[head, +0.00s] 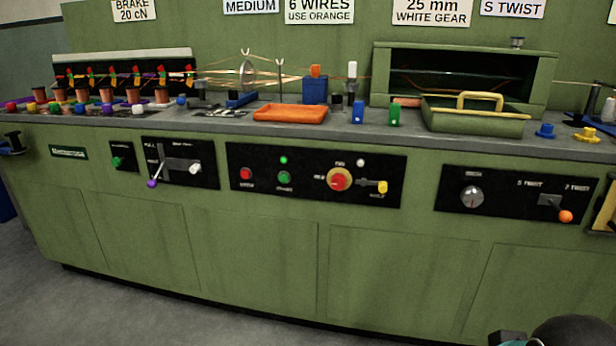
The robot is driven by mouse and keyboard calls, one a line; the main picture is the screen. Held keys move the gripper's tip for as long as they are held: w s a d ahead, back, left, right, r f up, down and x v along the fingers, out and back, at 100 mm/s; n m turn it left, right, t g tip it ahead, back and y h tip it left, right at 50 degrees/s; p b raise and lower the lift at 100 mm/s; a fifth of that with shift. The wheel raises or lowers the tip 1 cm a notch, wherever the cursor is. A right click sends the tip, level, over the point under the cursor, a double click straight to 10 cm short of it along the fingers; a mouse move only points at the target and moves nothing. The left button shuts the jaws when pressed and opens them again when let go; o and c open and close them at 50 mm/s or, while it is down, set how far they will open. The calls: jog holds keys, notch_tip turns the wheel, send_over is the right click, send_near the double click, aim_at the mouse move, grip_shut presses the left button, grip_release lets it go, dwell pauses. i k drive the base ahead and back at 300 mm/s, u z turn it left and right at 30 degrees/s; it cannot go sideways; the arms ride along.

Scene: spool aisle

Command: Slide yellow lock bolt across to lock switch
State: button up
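The yellow lock bolt (382,187) sits on the black middle control panel (310,199) on the front of the green machine. It lies to the right of the red rotary switch (339,181), which has a yellow backing disc. A short grey piece shows between the bolt and the switch. The bolt's knob is apart from the red switch knob. My gripper is not clearly in view.
Red (246,174) and green (284,177) buttons sit left of the switch. Another panel with a purple-tipped lever (152,183) is further left. An orange-tipped lever (566,216) is at right. The worktop above holds an orange tray (290,114). The floor at lower left is clear.

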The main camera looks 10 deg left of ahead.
aim_at(382, 186)
jog(key=z, duration=0.1)
jog(key=k, duration=0.95)
jog(key=u, duration=0.75)
jog(key=i, duration=1.25)
jog(key=z, duration=0.65)
